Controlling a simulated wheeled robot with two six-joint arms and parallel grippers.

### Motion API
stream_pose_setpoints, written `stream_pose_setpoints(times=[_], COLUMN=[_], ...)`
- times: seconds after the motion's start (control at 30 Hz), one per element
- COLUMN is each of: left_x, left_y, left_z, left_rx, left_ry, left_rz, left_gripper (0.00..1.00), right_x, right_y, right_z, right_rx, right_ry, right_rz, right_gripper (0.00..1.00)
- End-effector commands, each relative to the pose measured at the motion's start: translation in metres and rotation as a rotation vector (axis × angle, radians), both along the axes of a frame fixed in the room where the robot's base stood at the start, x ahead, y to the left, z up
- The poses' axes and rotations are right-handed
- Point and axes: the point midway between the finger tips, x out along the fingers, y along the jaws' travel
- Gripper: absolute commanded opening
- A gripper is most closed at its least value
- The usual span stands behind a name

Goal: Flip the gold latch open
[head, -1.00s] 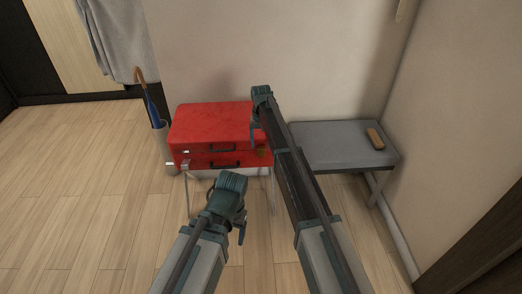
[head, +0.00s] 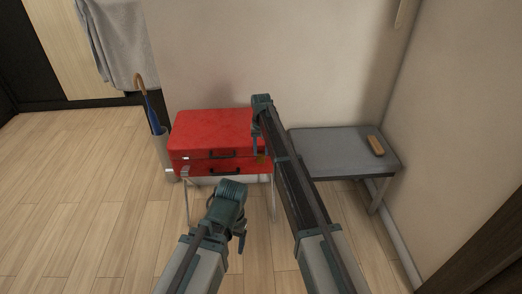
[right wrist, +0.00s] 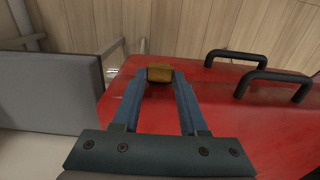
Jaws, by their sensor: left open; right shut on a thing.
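A red case (head: 212,128) rests on a stand, with a lid part and a base part that look closed together. A gold latch (head: 262,159) is at the right end of its front, partly hidden by my right gripper. In the right wrist view the gold latch (right wrist: 159,72) sits between the fingertips of my right gripper (right wrist: 160,80), which is shut on it. In the head view my right gripper (head: 257,150) reaches down at the case's front right edge. My left gripper (head: 240,232) is open and empty, low in front of the case.
A pale latch (head: 186,158) is at the case's front left. Black handles (right wrist: 248,75) stick out from the front. A grey bench (head: 325,150) with a brown block (head: 376,145) stands to the right. An umbrella stand (head: 165,158) is left. The floor in front is open.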

Motion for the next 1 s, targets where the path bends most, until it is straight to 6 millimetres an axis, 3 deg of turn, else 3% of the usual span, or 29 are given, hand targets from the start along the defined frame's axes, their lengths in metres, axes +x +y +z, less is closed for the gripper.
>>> stream_pose_setpoints(times=[0.27,0.47,0.77,1.0], left_x=[0.000,0.000,0.000,0.001], left_y=[0.000,0.000,0.000,0.002], left_z=[-0.005,-0.020,-0.062,-0.109], left_rx=[0.000,0.000,0.001,0.008], left_ry=[0.000,0.000,0.000,-0.004], left_rz=[0.000,0.000,0.000,-0.004], left_gripper=[0.72,0.72,0.72,0.72], right_x=[-0.015,-0.031,-0.051,-0.063], right_y=[0.000,-0.001,-0.001,-0.001], right_z=[-0.004,-0.011,-0.028,-0.044], right_rx=[0.000,0.000,0.000,-0.001], right_ry=[-0.106,-0.273,-0.559,-0.786], right_rz=[0.000,-0.001,0.000,0.000], right_gripper=[0.00,0.00,0.00,0.00])
